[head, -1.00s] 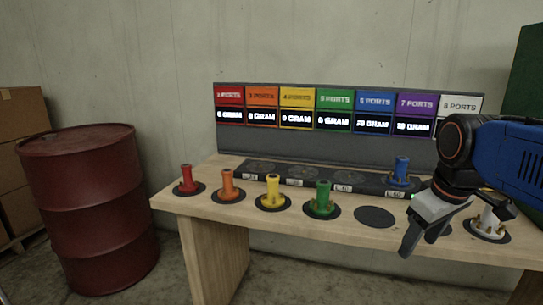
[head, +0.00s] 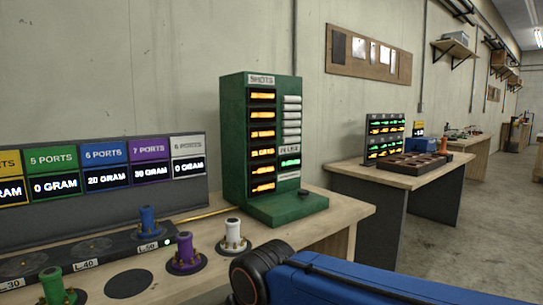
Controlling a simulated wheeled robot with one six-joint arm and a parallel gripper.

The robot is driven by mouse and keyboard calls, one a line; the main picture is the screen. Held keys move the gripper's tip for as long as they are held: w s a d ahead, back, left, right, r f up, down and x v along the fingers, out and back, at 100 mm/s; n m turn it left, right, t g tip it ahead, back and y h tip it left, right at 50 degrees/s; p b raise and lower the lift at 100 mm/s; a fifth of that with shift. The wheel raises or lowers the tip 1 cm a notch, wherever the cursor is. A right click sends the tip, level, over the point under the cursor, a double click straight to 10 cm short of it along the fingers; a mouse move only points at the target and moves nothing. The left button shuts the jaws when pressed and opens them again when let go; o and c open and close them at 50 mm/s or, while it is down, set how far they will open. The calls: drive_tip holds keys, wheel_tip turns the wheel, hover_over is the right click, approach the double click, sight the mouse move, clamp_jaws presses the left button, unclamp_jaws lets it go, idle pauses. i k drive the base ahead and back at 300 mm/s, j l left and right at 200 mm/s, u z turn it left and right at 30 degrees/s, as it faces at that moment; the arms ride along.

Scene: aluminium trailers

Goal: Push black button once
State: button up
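A green upright machine (head: 234,150) stands at the right end of the near workbench. A flat green base (head: 285,208) sticks out at its front. A small dark spot (head: 303,193) on top of this base may be the black button; it is too small to be sure. My blue and black arm crosses the bottom right, in front of the bench. My gripper is outside the picture, so its fingers cannot be seen.
White (head: 233,238), purple (head: 186,252) and green (head: 55,288) port pieces stand on the workbench (head: 335,212). A blue piece (head: 148,222) stands on the black scale strip (head: 70,262). A second bench (head: 345,172) stands beyond a gap, with clear floor (head: 490,215) at right.

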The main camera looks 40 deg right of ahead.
sight(303, 193)
drive_tip(key=z, duration=1.1)
